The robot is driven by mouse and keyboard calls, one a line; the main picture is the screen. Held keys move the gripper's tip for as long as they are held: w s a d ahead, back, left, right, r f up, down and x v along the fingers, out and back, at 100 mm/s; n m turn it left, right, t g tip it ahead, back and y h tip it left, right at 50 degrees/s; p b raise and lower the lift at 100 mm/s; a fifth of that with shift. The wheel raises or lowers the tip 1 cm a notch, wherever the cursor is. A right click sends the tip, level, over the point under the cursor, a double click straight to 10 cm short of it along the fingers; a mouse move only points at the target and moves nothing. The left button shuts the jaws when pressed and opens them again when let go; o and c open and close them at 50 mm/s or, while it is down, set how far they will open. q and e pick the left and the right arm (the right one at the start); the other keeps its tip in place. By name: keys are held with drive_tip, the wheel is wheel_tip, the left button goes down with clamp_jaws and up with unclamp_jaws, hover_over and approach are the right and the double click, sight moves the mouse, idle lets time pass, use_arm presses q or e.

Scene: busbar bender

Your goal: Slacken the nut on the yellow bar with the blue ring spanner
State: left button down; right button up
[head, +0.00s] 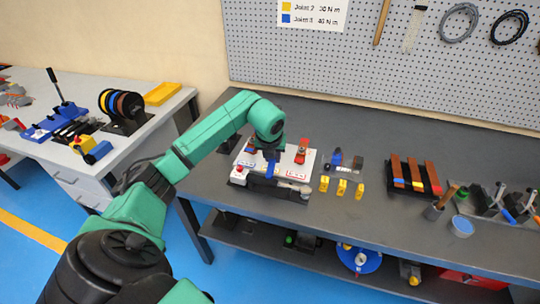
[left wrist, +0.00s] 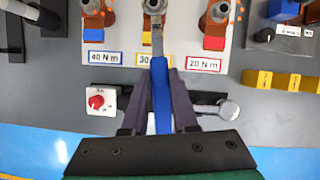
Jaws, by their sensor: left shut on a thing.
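My left gripper (left wrist: 160,105) is shut on the blue handle of the ring spanner (left wrist: 161,90). In the head view my left gripper (head: 270,150) is over the white plate (head: 238,171), with the blue spanner (head: 270,166) below it. In the left wrist view the spanner's grey shank points up the picture to the middle bar, the yellow one (left wrist: 146,37). Its ring end is at the nut (left wrist: 154,6) near the top edge; I cannot tell whether it is seated around the nut. The yellow bar's label is partly hidden by the spanner. My right gripper is not in view.
A blue-marked bar (left wrist: 92,32) and a red-marked bar (left wrist: 214,43) flank the yellow one. A red knob (left wrist: 96,102) and a grey torque tool (left wrist: 228,109) lie in front. Yellow blocks (head: 342,187) and a rack of copper bars (head: 412,175) stand to the right.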

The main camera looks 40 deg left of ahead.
use_arm(q)
drive_tip(key=shift+w+d+n, duration=0.2)
drive_tip(key=shift+d+n, duration=0.05)
drive_tip(key=shift+n, duration=0.25)
drive_tip(key=shift+w+d+y, duration=0.1)
drive_tip(key=shift+d+y, duration=0.1)
drive_tip(key=shift+y, duration=0.1)
drive_tip(key=shift+p, duration=0.3)
drive_tip(key=shift+w+d+n, duration=0.35)
drive_tip(key=shift+d+n, duration=0.1)
drive_tip(key=shift+n, duration=0.35)
drive_tip(key=shift+w+d+n+g+y, duration=0.4)
drive_tip(key=shift+n, duration=0.2)
